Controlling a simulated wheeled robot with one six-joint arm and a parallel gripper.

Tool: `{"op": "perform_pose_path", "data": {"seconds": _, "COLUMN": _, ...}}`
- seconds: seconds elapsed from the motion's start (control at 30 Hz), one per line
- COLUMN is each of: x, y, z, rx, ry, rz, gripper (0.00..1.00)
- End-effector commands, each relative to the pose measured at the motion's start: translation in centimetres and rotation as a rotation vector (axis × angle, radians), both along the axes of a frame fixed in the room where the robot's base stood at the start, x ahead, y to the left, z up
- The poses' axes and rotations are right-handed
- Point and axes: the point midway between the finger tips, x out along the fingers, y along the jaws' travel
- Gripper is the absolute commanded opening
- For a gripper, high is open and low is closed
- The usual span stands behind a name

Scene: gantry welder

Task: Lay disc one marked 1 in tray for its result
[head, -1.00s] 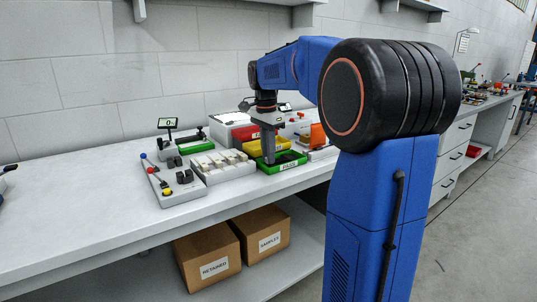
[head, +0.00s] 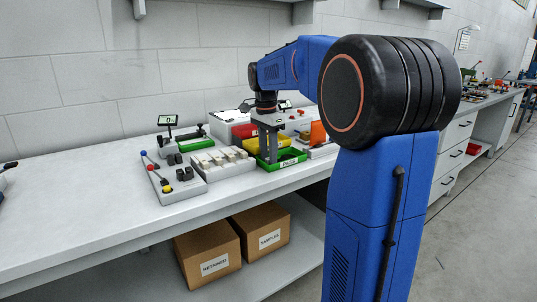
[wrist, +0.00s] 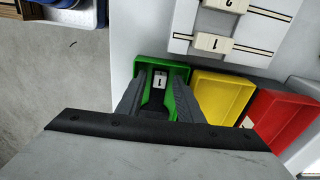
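The green tray (head: 287,162) stands near the bench's front edge, with a small label on its front wall. It also shows in the wrist view (wrist: 179,69). A dark piece with a white label marked 1 (wrist: 159,80) lies in it, between my fingertips; its full outline is partly hidden, so I cannot tell whether it is a round disc. My gripper (head: 268,158) points down into the tray. In the wrist view, its two fingers (wrist: 158,92) stand apart on either side of the marked piece, with visible gaps.
A yellow tray (wrist: 218,95) and a red tray (wrist: 276,125) stand beside the green one. A rack of pale blocks (head: 222,172) is close on the left, with a panel of coloured knobs (head: 181,192) beyond. The bench's left part is clear.

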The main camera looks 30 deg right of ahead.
Motion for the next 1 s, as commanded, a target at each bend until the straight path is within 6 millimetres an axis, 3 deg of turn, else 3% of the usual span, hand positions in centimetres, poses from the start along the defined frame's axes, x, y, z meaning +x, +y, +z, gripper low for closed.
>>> {"op": "perform_pose_path", "data": {"seconds": 0.37, "x": 0.1, "y": 0.0, "z": 0.9, "rx": -0.001, "ry": -0.003, "rz": 0.000, "gripper": 0.33}}
{"op": "perform_pose_path", "data": {"seconds": 1.0, "x": 0.1, "y": 0.5, "z": 11.7, "rx": 0.000, "ry": -0.002, "rz": 0.000, "gripper": 0.33}}
